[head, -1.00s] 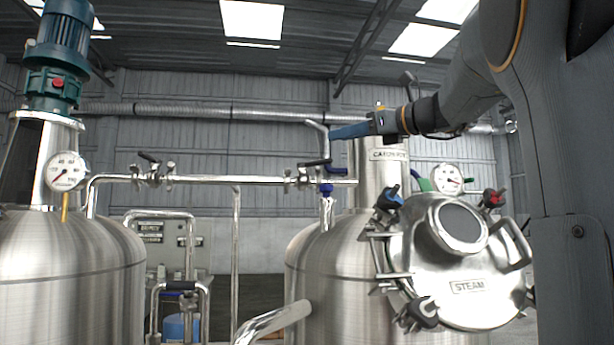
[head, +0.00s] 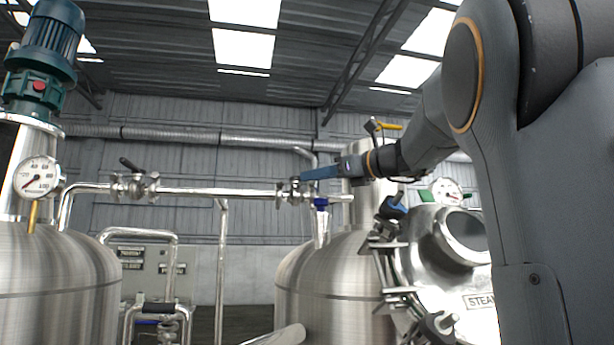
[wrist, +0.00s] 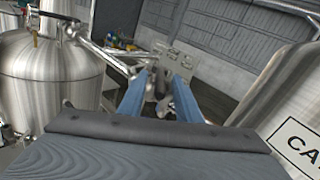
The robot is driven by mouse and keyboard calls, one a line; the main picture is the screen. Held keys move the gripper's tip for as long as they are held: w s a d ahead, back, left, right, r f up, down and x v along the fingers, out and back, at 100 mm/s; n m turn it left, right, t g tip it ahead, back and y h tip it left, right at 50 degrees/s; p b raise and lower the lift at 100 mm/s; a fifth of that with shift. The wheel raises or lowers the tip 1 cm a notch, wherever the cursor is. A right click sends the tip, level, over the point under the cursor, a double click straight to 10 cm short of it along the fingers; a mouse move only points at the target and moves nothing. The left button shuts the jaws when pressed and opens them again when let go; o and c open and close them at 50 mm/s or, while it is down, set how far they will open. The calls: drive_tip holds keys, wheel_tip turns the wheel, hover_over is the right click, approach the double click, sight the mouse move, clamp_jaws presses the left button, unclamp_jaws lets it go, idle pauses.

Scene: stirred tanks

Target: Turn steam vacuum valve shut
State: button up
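A valve (head: 295,190) sits on the horizontal steel pipe at the steam tank end, just above a blue fitting; I take it for the steam vacuum valve, though I read no label on it. My gripper (head: 302,176) has its blue fingers at the top of this valve and hides most of its lever in the head view. In the wrist view the two fingers of my gripper (wrist: 160,76) are apart, with a dark lever (wrist: 160,86) between them. Gaps seem to show beside the lever; contact is unclear.
A similar valve (head: 134,184) with a black lever is farther left on the pipe (head: 225,192). The steam tank hatch (head: 440,265) with clamps and a gauge (head: 446,191) is at right, below my arm. The left tank (head: 60,275) carries a motor (head: 45,50).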

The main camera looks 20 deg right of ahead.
drive_tip(key=shift+p+x, duration=0.45)
drive_tip(key=shift+x, duration=1.4)
clamp_jaws()
